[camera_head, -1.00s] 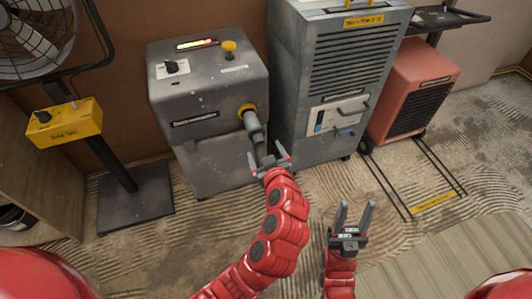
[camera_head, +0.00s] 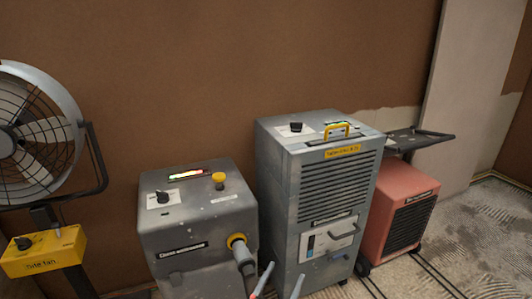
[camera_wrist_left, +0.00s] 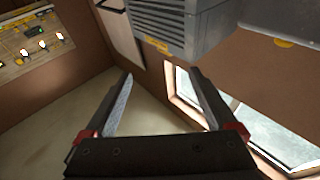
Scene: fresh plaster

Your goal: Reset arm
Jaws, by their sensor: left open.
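My left gripper (camera_head: 279,282) shows only as two fingertips at the bottom edge of the head view, in front of the gap between the two grey machines. In the left wrist view its two fingers (camera_wrist_left: 161,75) are spread apart with nothing between them. A grey machine corner (camera_wrist_left: 168,20) and brown wall lie beyond them. My right gripper is not in view.
A short grey machine (camera_head: 195,215) with a hose, a taller grey machine (camera_head: 335,200) and a red unit (camera_head: 400,205) line the wall. A fan (camera_head: 35,135) with a yellow control box (camera_head: 43,252) is left. Floor is open at right.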

